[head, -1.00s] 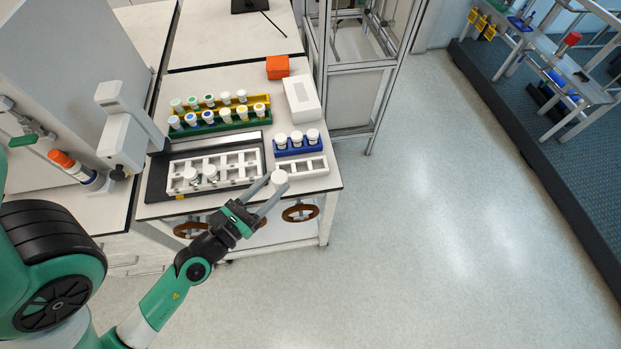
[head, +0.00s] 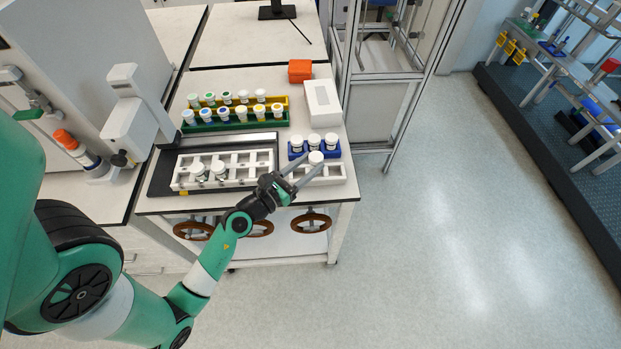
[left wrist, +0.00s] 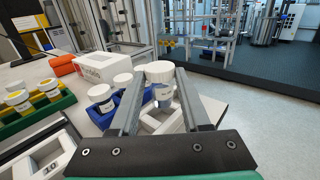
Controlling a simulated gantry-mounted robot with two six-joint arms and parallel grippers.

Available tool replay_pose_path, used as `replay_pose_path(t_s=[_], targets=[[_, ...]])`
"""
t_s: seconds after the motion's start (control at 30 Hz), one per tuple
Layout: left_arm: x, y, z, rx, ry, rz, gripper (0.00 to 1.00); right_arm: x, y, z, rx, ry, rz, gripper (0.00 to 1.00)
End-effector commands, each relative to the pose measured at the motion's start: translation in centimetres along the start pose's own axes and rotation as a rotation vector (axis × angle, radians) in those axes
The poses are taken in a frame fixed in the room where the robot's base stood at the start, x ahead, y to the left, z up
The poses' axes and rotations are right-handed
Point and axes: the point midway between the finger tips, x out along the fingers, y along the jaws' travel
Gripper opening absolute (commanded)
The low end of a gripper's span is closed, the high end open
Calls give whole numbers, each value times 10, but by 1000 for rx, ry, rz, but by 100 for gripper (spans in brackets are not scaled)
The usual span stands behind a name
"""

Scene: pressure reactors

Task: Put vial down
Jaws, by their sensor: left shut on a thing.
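A white-capped vial (head: 316,158) is held upright between the fingertips of my left gripper (head: 306,167), at the small white rack (head: 336,173). The vial also shows in the left wrist view (left wrist: 160,72), its cap at the far end of the two long fingers (left wrist: 163,88). The gripper is shut on it. The rack (left wrist: 152,123) shows below and around the vial's lower part. Whether the vial's base touches the rack cannot be told. My right gripper is not in view.
A blue rack (head: 291,154) with three white-capped vials stands just behind. A long white rack (head: 248,178) with two vials lies left. Green (head: 234,125) and yellow racks of vials, a white box (head: 323,102) and an orange block (head: 300,70) stand farther back.

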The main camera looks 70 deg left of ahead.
Motion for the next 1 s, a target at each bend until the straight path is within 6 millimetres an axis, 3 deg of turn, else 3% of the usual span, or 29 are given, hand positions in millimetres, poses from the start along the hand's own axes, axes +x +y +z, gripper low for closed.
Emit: replay_pose_path(t_s=[0.23, 0.47, 0.8, 0.83, 1.0], targets=[[7, 3, -10, 1, -1, 0, 0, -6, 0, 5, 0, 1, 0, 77], [12, 5, -48, 1, 1, 0, 0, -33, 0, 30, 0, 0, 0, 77], [11, 4, -46, 0, 0, 0, 0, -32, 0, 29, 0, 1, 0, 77], [11, 4, -46, 0, 0, 0, 50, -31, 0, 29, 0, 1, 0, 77], [11, 4, -45, 0, 0, 0, 77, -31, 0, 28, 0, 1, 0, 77]])
